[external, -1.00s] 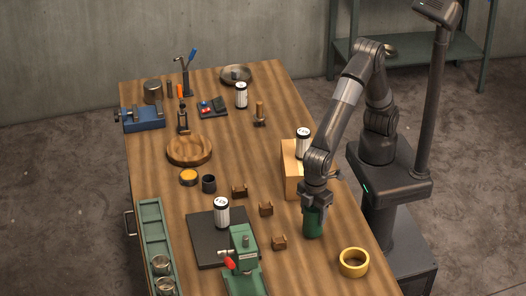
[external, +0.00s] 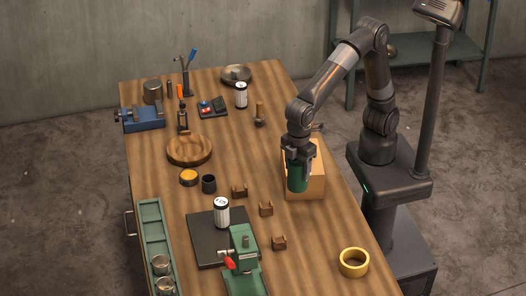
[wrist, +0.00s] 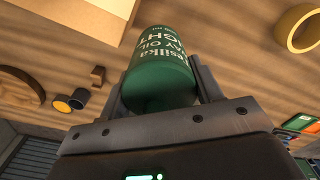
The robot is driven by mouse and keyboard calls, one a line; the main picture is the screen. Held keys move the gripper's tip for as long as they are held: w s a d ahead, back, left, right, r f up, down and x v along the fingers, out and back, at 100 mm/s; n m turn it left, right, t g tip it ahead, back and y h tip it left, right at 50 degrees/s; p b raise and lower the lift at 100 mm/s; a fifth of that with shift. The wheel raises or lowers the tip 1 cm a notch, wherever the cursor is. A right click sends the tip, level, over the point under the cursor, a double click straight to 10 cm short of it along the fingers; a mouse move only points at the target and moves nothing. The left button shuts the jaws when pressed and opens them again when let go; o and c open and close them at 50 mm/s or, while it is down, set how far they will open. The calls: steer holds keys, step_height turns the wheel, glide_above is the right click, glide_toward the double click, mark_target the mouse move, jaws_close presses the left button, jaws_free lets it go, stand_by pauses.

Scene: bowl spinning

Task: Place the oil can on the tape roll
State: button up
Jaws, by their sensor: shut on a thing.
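The oil can (external: 298,177) is a green cylinder held upright in my gripper (external: 298,163). It hangs in front of the wooden block on the right side of the table, and I cannot tell its exact height. In the wrist view the green can (wrist: 162,72) with pale lettering sits between both fingers. The yellow tape roll (external: 353,262) lies flat near the table's front right edge, with nothing on it. The tape roll also shows in the wrist view (wrist: 292,30), at the upper right.
A wooden block (external: 314,176) stands just behind the can. The table between can and tape roll is clear.

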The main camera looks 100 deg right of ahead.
steer(key=s+a+r+m, duration=0.1)
steer(key=s+a+r, duration=0.15)
steer(key=a, duration=0.55)
steer(key=s+a+r, duration=0.2)
steer(key=s+a, duration=0.1)
steer(key=a, duration=0.5)
steer(key=shift+s+a+f, duration=0.8)
steer(key=shift+a+f, duration=0.95)
steer(key=shift+f, duration=0.05)
steer(key=shift+s+a+f, duration=0.75)
steer(key=shift+a+f, duration=0.95)
steer(key=shift+f, duration=0.05)
steer(key=shift+s+a+f, duration=0.8)
steer(key=shift+a+f, duration=0.95)
steer(key=shift+f, duration=0.05)
steer(key=shift+f, duration=0.1)
steer(key=o, duration=1.4)
steer(key=shift+f, duration=0.1)
steer(key=shift+c, duration=0.2)
